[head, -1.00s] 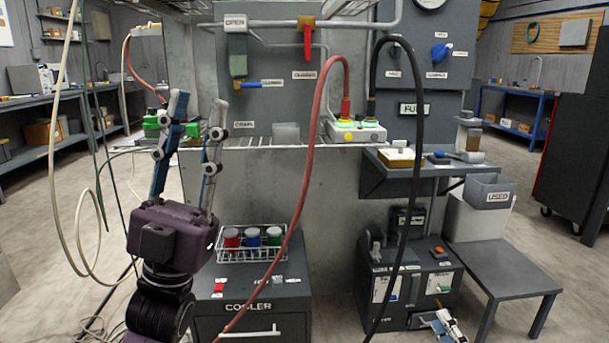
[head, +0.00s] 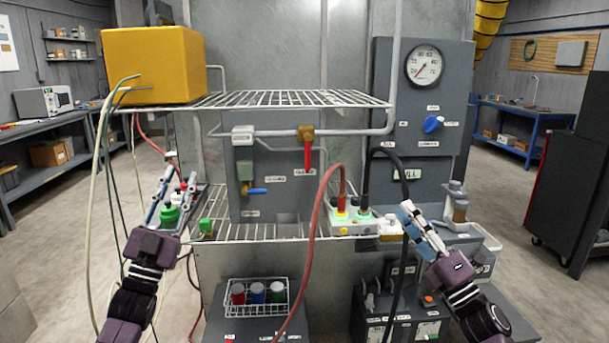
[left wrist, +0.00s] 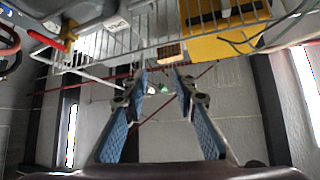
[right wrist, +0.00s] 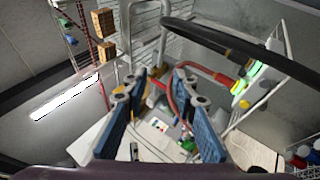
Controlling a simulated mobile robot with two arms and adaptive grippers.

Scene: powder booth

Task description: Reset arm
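My left gripper (head: 180,182) is raised at the left, beside the left end of the wire shelf. In the left wrist view its two blue-padded fingers (left wrist: 160,80) stand apart with nothing between them. My right gripper (head: 408,208) is raised at the right, in front of the small side ledge and near the black hose (head: 402,170). In the right wrist view its fingers (right wrist: 160,80) are also apart, with no object held; a grey wall and hoses show behind them. Both grippers point up and away from me.
A yellow box (head: 155,65) sits on the upper wire rack (head: 300,98). A red hose (head: 313,230) and the black hose hang from a connector block (head: 352,222). Colored jars (head: 258,293) stand in a wire basket below.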

